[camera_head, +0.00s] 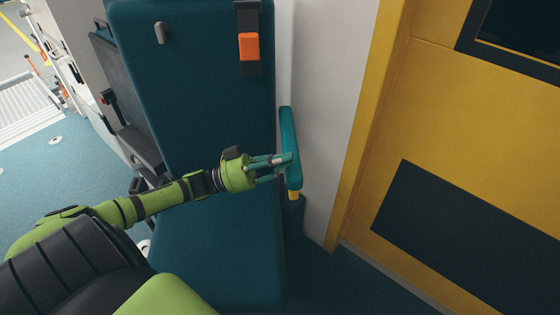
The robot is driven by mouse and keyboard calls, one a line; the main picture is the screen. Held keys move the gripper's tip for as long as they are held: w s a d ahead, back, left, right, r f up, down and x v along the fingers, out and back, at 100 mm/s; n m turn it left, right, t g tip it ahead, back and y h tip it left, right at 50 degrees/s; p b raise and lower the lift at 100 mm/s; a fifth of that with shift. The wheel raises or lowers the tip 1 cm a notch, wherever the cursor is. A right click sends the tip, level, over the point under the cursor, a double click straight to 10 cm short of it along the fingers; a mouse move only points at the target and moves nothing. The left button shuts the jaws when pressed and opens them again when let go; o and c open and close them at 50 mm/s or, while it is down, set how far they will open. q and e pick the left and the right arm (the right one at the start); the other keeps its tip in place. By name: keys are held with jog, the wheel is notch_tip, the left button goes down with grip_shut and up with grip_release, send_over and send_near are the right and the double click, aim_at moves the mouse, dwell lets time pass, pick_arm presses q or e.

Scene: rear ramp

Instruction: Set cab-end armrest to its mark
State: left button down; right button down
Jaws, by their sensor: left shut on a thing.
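The cab-end armrest (288,130) is a long teal bar beside the right edge of the dark teal seat, close to the white wall. It stands steeply tilted, its upper end near the seat back. A yellow piece (293,195) shows just under its lower end, above a dark bracket. My left gripper (286,163) reaches across the seat from the left and is shut on the armrest near its lower part. The far finger is partly hidden by the armrest. The armrest's mark cannot be told apart here. My right gripper is not in view.
The seat back (190,80) carries an orange buckle (249,46) on a dark strap. A yellow panel (460,130) with a dark rectangle stands at the right. Another folded seat (135,135) is at the left. Blue floor (60,180) lies open at the left, near a ramp (30,105).

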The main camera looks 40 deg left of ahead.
pick_arm(q)
jog(key=r+v, duration=0.1)
jog(key=v, duration=0.8)
jog(key=shift+s+a+r, duration=0.3)
jog(key=shift+s+a, duration=0.05)
jog(key=shift+a, duration=0.05)
